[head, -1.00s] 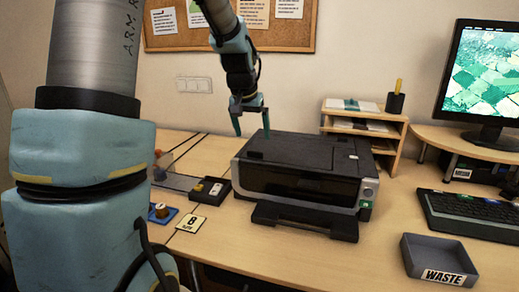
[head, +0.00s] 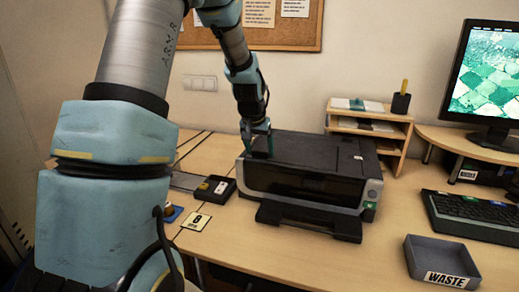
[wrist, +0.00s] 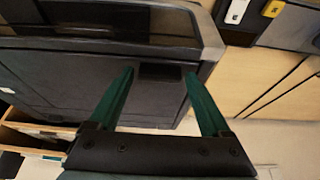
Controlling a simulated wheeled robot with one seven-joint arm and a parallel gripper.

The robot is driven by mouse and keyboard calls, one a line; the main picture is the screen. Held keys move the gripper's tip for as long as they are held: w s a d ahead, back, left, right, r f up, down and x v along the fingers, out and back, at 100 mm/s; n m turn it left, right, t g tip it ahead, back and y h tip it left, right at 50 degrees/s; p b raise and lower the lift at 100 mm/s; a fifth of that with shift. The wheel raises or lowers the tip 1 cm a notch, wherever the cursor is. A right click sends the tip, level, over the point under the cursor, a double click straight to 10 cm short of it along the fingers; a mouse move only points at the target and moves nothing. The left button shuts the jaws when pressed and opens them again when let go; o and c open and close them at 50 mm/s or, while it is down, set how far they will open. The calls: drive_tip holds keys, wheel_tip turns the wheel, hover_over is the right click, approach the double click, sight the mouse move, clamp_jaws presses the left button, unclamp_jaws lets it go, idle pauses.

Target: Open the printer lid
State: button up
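The dark grey printer (head: 300,186) stands on the desk, and its flat lid (head: 318,150) is down. My gripper (head: 258,152) is over the lid's left part, near the front edge, pointing down. In the wrist view, my gripper (wrist: 160,75) has its two green fingers apart. A small dark tab (wrist: 160,72) on the lid (wrist: 75,85) lies between the fingertips, with a gap visible on each side. In the head view my gripper hides the tab. I cannot tell how far the fingertips are above the lid.
A small wooden shelf (head: 392,151) stands at the printer's back right. A waste tray (head: 408,262), keyboard (head: 472,212) and monitor (head: 490,80) are to the right. A black box with switches (head: 213,190) sits left of the printer. The front output tray (head: 308,219) sticks out.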

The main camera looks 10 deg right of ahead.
clamp_jaws()
idle(0.4)
